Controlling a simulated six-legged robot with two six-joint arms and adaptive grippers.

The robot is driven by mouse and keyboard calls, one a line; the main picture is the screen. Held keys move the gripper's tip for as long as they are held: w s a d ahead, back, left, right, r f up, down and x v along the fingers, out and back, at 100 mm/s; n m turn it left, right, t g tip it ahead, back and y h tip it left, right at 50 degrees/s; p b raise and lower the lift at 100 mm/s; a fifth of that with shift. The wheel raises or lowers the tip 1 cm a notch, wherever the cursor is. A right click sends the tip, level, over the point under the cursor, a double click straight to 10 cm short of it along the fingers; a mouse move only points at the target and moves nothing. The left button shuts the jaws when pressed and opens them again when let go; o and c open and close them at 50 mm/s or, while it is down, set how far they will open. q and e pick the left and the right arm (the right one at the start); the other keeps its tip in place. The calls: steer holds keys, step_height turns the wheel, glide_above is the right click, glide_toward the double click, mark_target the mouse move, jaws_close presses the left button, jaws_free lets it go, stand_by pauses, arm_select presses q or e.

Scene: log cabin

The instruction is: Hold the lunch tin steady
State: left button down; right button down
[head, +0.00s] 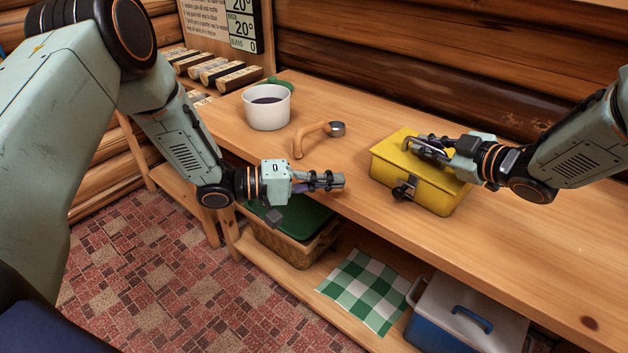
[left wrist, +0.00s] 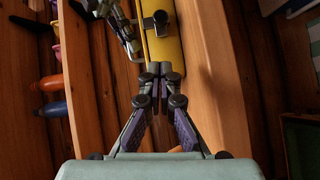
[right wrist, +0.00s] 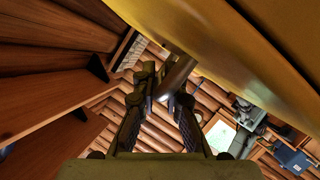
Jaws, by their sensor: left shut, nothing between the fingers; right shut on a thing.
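The yellow lunch tin (head: 388,172) stands on the wooden counter, its dark latch (head: 405,188) facing the front. My right gripper (head: 428,149) is over the tin's lid, shut on its metal handle, which shows as a grey bar (right wrist: 176,76) between the fingers in the right wrist view. The lid looks closed. My left gripper (head: 342,181) is shut and empty near the counter's front edge, just left of the tin and apart from it. In the left wrist view the tin (left wrist: 170,50) and latch (left wrist: 160,17) lie ahead of the closed fingertips (left wrist: 160,68).
The shelf below holds a green-lidded basket (head: 300,218), a green checked cloth (head: 365,288) and a blue cooler (head: 470,315). The counter right of the tin is clear.

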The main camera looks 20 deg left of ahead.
arm_select(q)
steer(key=shift+v, duration=1.7)
arm_select(e)
steer(key=c, duration=1.8)
jaws_free()
steer(key=shift+r, duration=0.1)
steer(key=o, duration=0.4)
steer(key=shift+o, duration=0.3)
